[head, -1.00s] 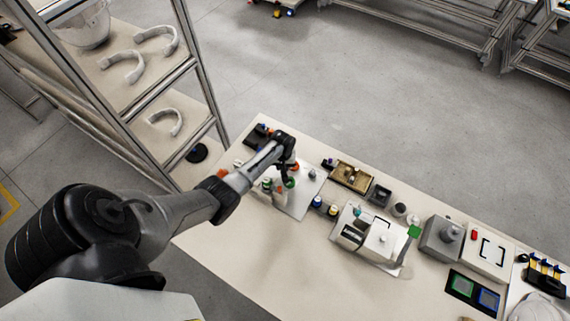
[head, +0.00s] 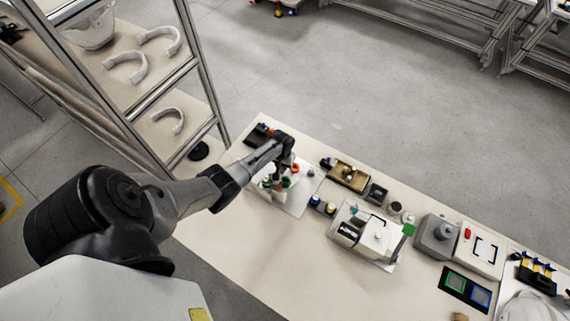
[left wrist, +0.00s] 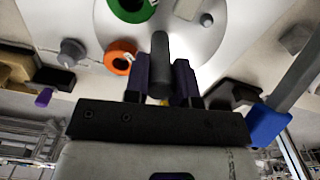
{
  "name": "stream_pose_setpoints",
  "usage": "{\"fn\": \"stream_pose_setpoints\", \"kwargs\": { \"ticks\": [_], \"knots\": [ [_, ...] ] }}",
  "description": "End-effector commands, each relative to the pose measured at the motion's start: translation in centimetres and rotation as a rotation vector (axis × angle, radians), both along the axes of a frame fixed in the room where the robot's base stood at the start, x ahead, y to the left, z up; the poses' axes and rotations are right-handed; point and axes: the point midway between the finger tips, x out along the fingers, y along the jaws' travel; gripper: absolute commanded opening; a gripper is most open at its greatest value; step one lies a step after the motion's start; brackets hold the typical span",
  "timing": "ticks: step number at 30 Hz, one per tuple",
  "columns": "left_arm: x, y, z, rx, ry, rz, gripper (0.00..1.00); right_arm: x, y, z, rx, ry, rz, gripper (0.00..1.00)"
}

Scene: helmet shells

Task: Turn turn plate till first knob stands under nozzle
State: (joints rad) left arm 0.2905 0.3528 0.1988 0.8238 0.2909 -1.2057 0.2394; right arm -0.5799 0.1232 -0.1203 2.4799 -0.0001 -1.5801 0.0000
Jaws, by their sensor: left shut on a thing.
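The turn plate (left wrist: 205,45) is a pale round disc, seen partly in the left wrist view. It carries a green ring (left wrist: 130,8), an orange ring (left wrist: 120,55) and a grey peg (left wrist: 188,8). My left gripper (left wrist: 160,85) is shut on a dark upright peg (left wrist: 160,48) by the plate. I cannot clearly make out the nozzle or tell which knob is first. My right gripper is out of view.
A brass-coloured tray (head: 348,178), small bottles (head: 316,201) and a white device (head: 372,238) stand right of the board. A grey bar with a blue end (left wrist: 268,125) is close right of my gripper in the left wrist view. The table front is clear.

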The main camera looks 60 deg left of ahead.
Motion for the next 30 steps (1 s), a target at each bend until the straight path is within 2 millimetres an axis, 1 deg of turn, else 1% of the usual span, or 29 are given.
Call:
{"fn": "stream_pose_setpoints", "kwargs": {
  "ticks": [13,14,21,22,30],
  "knots": [
    [-0.19,0.08,-0.12,0.0,0.001,-0.002,0.0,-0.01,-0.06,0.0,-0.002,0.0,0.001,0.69],
    [-0.19,0.08,-0.12,0.0,0.001,-0.002,0.25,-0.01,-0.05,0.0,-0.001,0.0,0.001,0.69],
    [-0.15,0.08,-0.08,-0.001,0.001,-0.002,0.48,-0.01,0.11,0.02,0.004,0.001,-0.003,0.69],
    [-0.14,0.07,-0.07,-0.001,0.001,-0.002,0.5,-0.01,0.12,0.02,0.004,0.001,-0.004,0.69],
    [-0.1,0.09,0.18,0.0,0.0,-0.002,0.5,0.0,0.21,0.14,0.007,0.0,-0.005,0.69]
  ]
}}
